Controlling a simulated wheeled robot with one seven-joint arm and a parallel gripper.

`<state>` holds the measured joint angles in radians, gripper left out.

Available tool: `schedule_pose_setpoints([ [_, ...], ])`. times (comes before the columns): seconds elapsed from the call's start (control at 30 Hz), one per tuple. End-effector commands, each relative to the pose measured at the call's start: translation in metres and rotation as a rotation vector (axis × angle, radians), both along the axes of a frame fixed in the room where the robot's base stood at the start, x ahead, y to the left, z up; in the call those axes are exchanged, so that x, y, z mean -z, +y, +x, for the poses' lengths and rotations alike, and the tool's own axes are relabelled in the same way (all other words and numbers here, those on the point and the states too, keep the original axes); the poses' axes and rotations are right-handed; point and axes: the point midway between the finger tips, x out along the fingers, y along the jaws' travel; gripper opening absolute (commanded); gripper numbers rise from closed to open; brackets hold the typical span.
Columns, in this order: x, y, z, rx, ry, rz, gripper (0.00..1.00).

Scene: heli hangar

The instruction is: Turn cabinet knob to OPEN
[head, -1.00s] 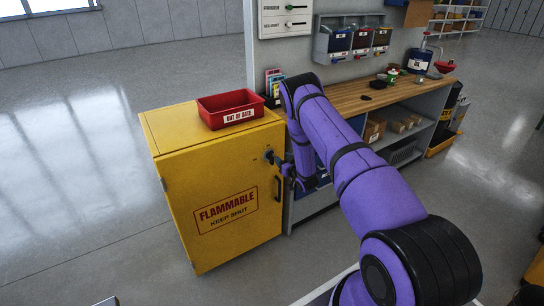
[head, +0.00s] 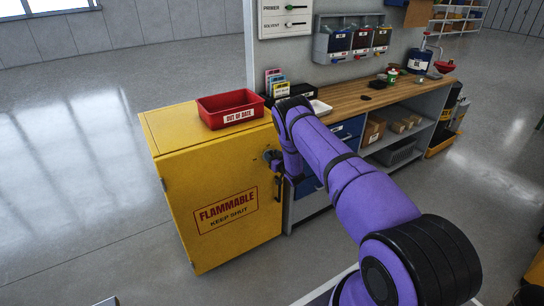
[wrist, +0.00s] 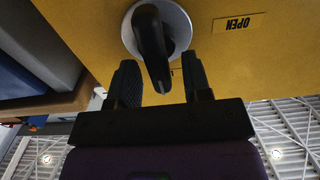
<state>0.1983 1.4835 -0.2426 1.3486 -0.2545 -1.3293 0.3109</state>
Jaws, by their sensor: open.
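The yellow cabinet (head: 172,200) stands at the left with its door shut. Its knob (wrist: 152,48) is a black lever on a round grey plate, seen close up in the wrist view. An OPEN label (wrist: 239,23) sits upside down to the right of the knob. My gripper (wrist: 160,80) is open, with one dark finger on each side of the lever's lower end. I cannot tell whether either finger touches it. In the head view my gripper (head: 273,161) is at the cabinet door's upper right and largely covers the knob.
A red OUT OF DATE bin (head: 228,108) sits on the cabinet top. A black door handle (head: 279,187) is just below my gripper. A wooden workbench (head: 400,88) with shelves stands to the right. The floor left of the cabinet is clear.

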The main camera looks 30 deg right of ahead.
Motion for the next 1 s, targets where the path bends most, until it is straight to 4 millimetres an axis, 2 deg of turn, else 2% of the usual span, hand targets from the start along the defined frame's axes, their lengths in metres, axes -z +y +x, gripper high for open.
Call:
schedule_pose_setpoints([
  [0.37,-0.0003,0.0004,0.0067,0.000,0.000,0.001,0.45],
  [0.4,-0.0003,0.0004,0.0067,0.000,0.000,0.001,0.40],
  [0.53,-0.0003,0.0005,0.0066,0.000,0.000,0.001,0.11],
  [0.77,-0.0002,0.0008,0.0064,0.000,0.000,-0.011,0.11],
  [1.0,0.0003,0.0032,0.0062,0.000,-0.002,-0.099,0.11],
])
